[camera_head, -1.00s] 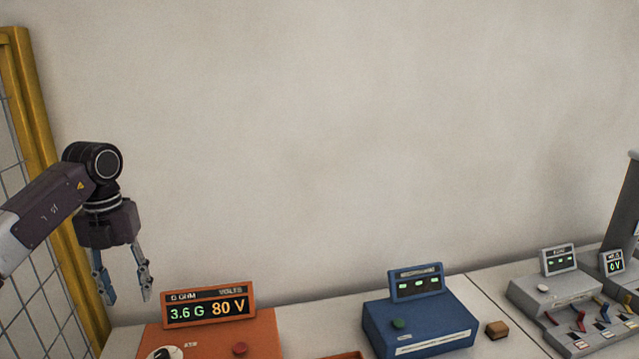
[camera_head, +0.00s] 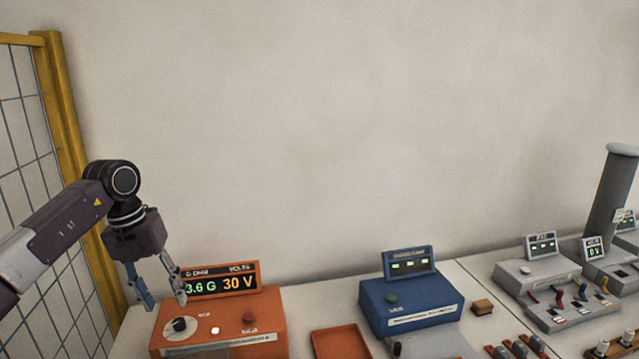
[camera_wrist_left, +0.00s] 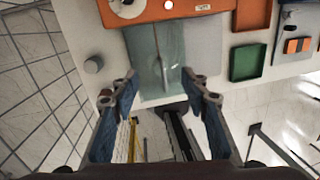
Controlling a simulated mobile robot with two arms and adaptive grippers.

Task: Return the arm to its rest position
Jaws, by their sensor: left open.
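My left gripper (camera_head: 161,293) is open and empty. In the head view it hangs fingers-down in front of the left part of the orange meter box (camera_head: 228,322), whose display reads 3.6 G and 30 V. In the left wrist view the two fingers of the gripper (camera_wrist_left: 158,85) are spread wide, with a glass-like panel (camera_wrist_left: 152,55) beyond them at the front of the orange box (camera_wrist_left: 160,10). A lit button shows on that box. My right gripper is not in view.
A blue meter box (camera_head: 412,302) stands right of an orange tray (camera_head: 340,342). Grey devices (camera_head: 540,285) with small displays stand farther right. A yellow-framed mesh fence (camera_head: 62,120) borders the left side. A green tray (camera_wrist_left: 248,62) shows in the left wrist view.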

